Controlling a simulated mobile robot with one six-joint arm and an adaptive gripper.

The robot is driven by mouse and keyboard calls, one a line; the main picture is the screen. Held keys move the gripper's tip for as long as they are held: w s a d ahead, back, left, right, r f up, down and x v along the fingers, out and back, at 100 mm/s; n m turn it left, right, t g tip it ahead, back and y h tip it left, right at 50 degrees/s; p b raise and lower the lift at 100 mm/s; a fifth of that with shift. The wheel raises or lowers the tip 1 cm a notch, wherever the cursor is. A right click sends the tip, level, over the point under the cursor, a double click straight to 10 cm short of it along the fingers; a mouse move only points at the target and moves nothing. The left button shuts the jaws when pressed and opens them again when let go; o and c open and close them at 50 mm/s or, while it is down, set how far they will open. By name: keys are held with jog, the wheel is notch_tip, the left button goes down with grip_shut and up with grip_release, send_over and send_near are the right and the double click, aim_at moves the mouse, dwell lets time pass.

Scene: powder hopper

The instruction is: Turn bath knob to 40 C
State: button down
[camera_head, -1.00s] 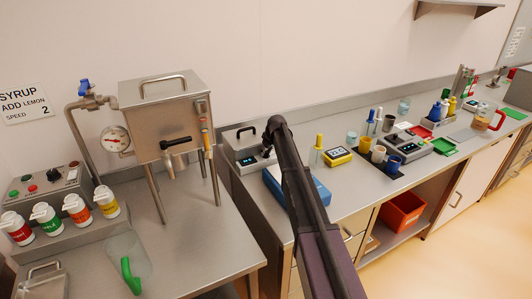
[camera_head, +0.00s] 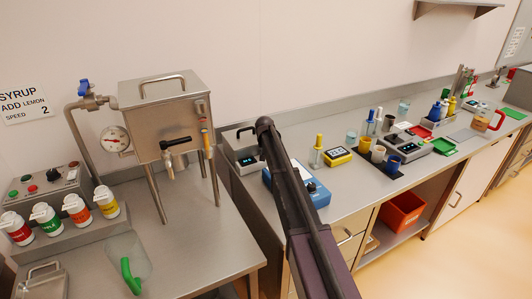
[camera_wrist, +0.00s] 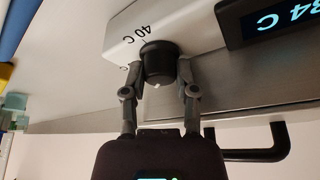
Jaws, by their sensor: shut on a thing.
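The bath (camera_head: 246,162) is a steel box with a dark display and a bar handle, left of centre in the head view. In the wrist view its black round knob (camera_wrist: 157,60) stands on a light panel. A "40 C" label (camera_wrist: 153,31) is printed beside the knob, and a small white mark shows on the knob's lower edge. Part of the display (camera_wrist: 272,20) shows blue digits that seem to read 34 C. My gripper (camera_wrist: 160,73) is shut on the knob, one finger on each side. In the head view my arm hides the knob and fingers.
A blue instrument (camera_head: 314,192) sits right beside my arm. A yellow-framed device (camera_head: 338,156) and a yellow-capped bottle (camera_head: 317,152) stand to the right. The steel hopper (camera_head: 165,122) on legs stands on the left bench.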

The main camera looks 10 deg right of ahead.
jog(key=shift+s, duration=0.15)
jog(key=c, duration=0.7)
grip_release()
jog(key=shift+o, duration=0.2)
jog(key=shift+n, duration=0.4)
jog(key=shift+n+y, duration=1)
jog(key=shift+n, duration=1.2)
jog(key=shift+w+n+g+y, duration=0.1)
jog(key=shift+n+g+y, duration=0.25)
jog(key=shift+n, duration=1.05)
jog(key=shift+w+n+g+y, duration=0.15)
jog(key=shift+n+y, duration=0.4)
jog(key=shift+n, duration=0.85)
jog(key=p+v, duration=1.3)
jog(key=v, duration=0.1)
jog(key=s+a+m+g, duration=0.1)
jog(key=s+m, duration=0.1)
jog(key=s, duration=1)
jog(key=s+a+f+m+h, duration=0.1)
jog(key=s+a+m, duration=0.1)
jog(key=s, duration=1.1)
jog(key=shift+s+f+m+g+h, duration=0.2)
jog(key=shift+f+m+g+h, duration=0.15)
jog(key=shift+m, duration=0.25)
